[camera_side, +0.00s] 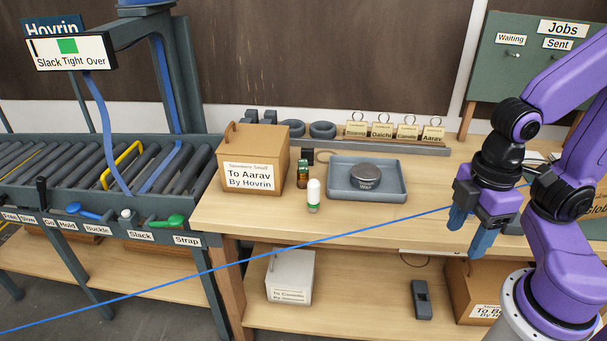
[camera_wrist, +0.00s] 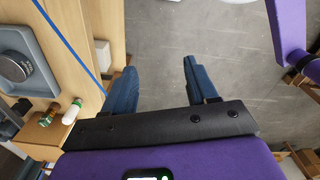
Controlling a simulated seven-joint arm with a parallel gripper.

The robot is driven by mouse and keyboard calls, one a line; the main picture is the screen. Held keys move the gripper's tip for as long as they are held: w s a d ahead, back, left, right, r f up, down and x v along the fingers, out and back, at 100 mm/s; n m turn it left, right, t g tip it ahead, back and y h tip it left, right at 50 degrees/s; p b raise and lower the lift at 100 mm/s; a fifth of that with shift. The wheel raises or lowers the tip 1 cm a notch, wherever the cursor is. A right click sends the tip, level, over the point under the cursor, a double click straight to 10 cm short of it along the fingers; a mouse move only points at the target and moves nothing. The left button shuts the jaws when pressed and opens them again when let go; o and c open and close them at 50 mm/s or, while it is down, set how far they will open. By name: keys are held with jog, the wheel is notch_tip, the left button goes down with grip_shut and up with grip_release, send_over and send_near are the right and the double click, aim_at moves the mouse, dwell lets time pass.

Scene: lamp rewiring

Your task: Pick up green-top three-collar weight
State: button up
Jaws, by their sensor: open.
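A small brass-brown piece with a dark green top (camera_side: 302,174) stands on the bench between the carton and the tray; it looks like the green-top weight, but I cannot count its collars. In the wrist view it shows at the lower left (camera_wrist: 47,116). A white cylinder with a green band near its base (camera_side: 314,195) stands just in front of it. A dark round disc (camera_side: 365,176) sits in the blue-grey tray (camera_side: 398,192). My gripper (camera_side: 470,232) is open and empty at the bench's right front, well right of these. In the wrist view only floor lies between its fingers (camera_wrist: 160,72).
A carton marked To Aarav (camera_side: 252,150) stands left of the small pieces. A taut blue line (camera_side: 270,243) crosses in front of the bench. Card holders and dark rings line the back ledge (camera_side: 400,146). The bench right of the tray is fairly clear.

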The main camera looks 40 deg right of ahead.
jog(key=w+a+f+m+g+y, duration=0.15)
jog(key=w+m+y, duration=0.25)
jog(key=w+m, duration=0.65)
jog(key=w+a+f+m+g+y, duration=0.1)
jog(key=w+a+m+g+y, duration=0.15)
jog(key=w+m, duration=0.8)
jog(key=w+d+f+m+t+y, duration=0.2)
jog(key=w+d+m+t, duration=0.4)
jog(key=w+d+m, duration=0.3)
jog(key=w+d+f+m+t+y, duration=0.25)
jog(key=w+d+m+t, duration=0.35)
jog(key=w+d, duration=0.4)
jog(key=m+g, duration=0.1)
send_near(303, 161)
jog(key=f+x, duration=0.1)
jog(key=x, duration=0.4)
jog(key=shift+r+x, duration=0.1)
jog(key=shift+x, duration=1.15)
jog(key=shift+r+x, duration=0.15)
jog(key=shift+x, duration=1.1)
jog(key=shift+a, duration=0.1)
